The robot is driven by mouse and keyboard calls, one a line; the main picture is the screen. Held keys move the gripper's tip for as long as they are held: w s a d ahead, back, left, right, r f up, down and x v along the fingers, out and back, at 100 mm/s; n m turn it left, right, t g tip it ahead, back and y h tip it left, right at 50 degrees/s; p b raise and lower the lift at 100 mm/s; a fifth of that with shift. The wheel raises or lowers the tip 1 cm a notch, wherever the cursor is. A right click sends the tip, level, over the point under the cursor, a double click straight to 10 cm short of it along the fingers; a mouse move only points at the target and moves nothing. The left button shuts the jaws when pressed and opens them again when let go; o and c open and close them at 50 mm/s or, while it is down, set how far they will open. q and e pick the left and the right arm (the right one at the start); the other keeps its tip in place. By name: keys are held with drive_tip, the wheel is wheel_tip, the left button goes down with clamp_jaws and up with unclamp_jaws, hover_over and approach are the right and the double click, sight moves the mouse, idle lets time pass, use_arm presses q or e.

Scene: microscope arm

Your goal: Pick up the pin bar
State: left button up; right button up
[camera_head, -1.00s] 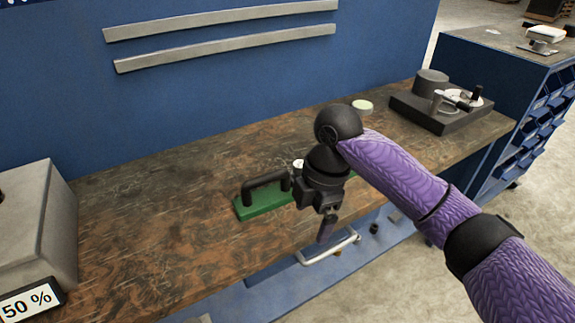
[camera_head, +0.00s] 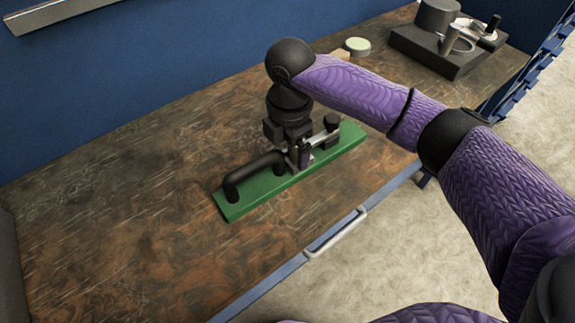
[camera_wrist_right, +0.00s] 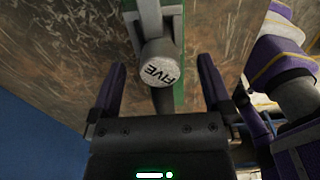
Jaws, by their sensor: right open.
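What appears to be the pin bar (camera_head: 245,196) is a long green plate lying on the brown workbench. It carries a black arched handle at its left end, metal fittings near its middle and a black knob towards its right. My right gripper (camera_head: 304,157) points down over the middle of the plate, right of the handle, and hides part of the fittings. In the right wrist view the open fingers (camera_wrist_right: 161,78) stand either side of a round metal post end (camera_wrist_right: 158,70) with dark lettering. Contact cannot be told. My left gripper is out of view.
A dark block with metal parts (camera_head: 445,45) stands at the back right of the bench (camera_head: 120,225). A small pale round disc (camera_head: 357,45) lies behind my right arm. A silver drawer handle (camera_head: 336,233) juts from the front edge. The bench's left part is clear.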

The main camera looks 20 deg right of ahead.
wheel_tip(320, 180, down, 4)
drive_tip(key=shift+r+b, duration=0.2)
drive_tip(key=shift+b, duration=0.4)
drive_tip(key=shift+r, duration=0.15)
clamp_jaws()
drive_tip(key=shift+w, duration=0.1)
